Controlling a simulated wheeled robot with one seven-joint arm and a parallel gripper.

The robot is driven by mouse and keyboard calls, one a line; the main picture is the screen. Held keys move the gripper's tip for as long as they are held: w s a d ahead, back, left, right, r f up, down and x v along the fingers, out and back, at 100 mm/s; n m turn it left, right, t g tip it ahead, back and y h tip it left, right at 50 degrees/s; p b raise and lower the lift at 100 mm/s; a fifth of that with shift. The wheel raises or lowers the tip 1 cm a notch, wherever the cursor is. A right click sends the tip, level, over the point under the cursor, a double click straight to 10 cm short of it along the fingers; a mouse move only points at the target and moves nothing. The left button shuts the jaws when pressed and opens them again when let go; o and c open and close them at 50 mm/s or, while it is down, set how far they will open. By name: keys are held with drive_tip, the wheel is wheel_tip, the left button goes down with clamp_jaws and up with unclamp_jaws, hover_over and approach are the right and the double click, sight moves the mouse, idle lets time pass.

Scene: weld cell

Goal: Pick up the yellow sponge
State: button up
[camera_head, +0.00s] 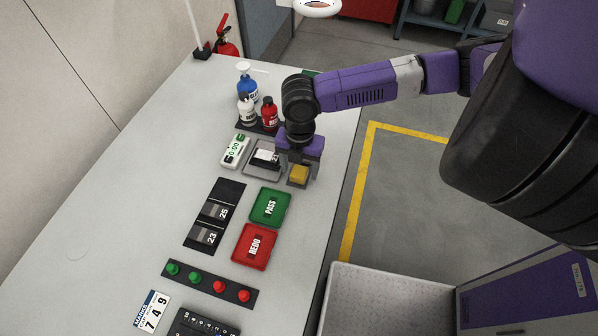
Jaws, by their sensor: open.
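The yellow sponge (299,174) sits in a small dark tray (297,184) near the right edge of the white table. My gripper (297,167) points down right at the sponge, with its purple body just above and behind it. The fingers are open. One finger shows at the right side of the sponge; the far side is partly hidden by the gripper. I cannot tell whether the fingers touch the sponge.
A grey scale-like tray (261,161) and a digital timer (235,151) stand just left of my gripper. Bottles (247,88) stand behind. A green PASS tray (270,207) and red REDO tray (254,246) lie in front. The table's left part (110,200) is clear.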

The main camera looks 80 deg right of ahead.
sight(300, 170)
drive_tip(key=shift+c, duration=0.3)
drive_tip(key=c, duration=1.4)
drive_tip(key=shift+o, duration=0.2)
drive_tip(key=shift+r, duration=0.1)
wheel_tip(300, 170, up, 20)
drive_tip(key=b, duration=0.2)
